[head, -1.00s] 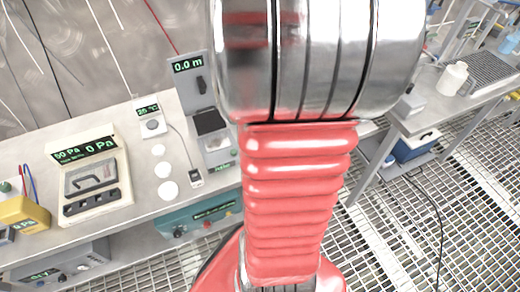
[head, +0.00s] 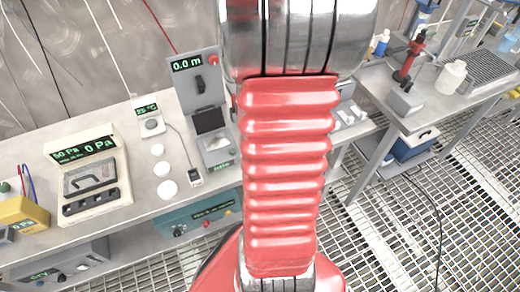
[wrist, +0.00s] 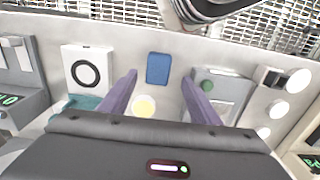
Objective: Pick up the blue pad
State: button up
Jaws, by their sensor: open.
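The blue pad (wrist: 158,68) is a small flat rounded rectangle lying on the grey bench top in the wrist view. My gripper (wrist: 158,84) is open, with its two purple fingers pointing toward the bench. The pad shows between and a little beyond the fingertips, and nothing is held. How high the fingers are above the bench is hard to tell. In the head view my red ribbed arm hides the pad and the gripper.
A white box with a black ring (wrist: 85,70) stands left of the pad. A grey device with a green button (wrist: 218,90) stands to the right. A pale yellow disc (wrist: 143,106) lies nearer. White discs (head: 162,169) lie on the bench (head: 140,215).

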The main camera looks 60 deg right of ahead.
jog(key=shift+d+f, duration=0.15)
jog(key=shift+f, duration=2.2)
jog(key=c, duration=1.2)
jog(key=shift+r, duration=0.1)
notch_tip(320, 180, up, 10)
